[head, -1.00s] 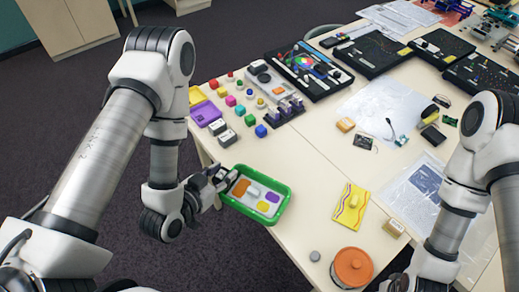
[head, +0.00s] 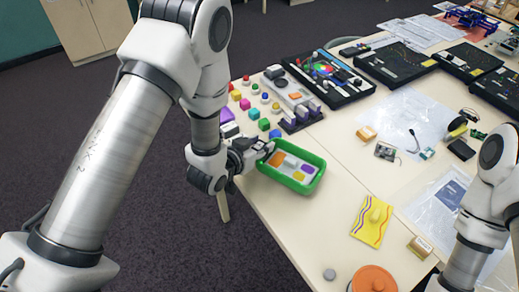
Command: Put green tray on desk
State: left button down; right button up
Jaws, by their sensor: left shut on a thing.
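The green tray (head: 307,187) is a shallow rectangular box with orange, white, yellow and purple pieces inside. My left gripper (head: 262,151) is shut on the tray's left end wall. The tray is over the near left part of the pale desk (head: 312,228), inside its edge. I cannot tell whether its bottom touches the desk top. My right arm comes in at the right, but its gripper is outside the picture.
Coloured cubes (head: 263,124) and a black board (head: 328,78) lie behind the tray. A yellow patterned sheet (head: 372,221), a small wooden block (head: 419,247) and an orange-lidded pot (head: 373,280) are to the right. Bare desk lies in front of the tray.

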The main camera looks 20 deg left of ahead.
pick_arm(q)
notch_tip(320, 180, down, 3)
jog(key=shift+r+p, duration=0.15)
jog(key=shift+p, duration=0.2)
jog(key=shift+f, duration=0.2)
jog(key=c, duration=0.7)
grip_release()
jog(key=shift+o, duration=0.2)
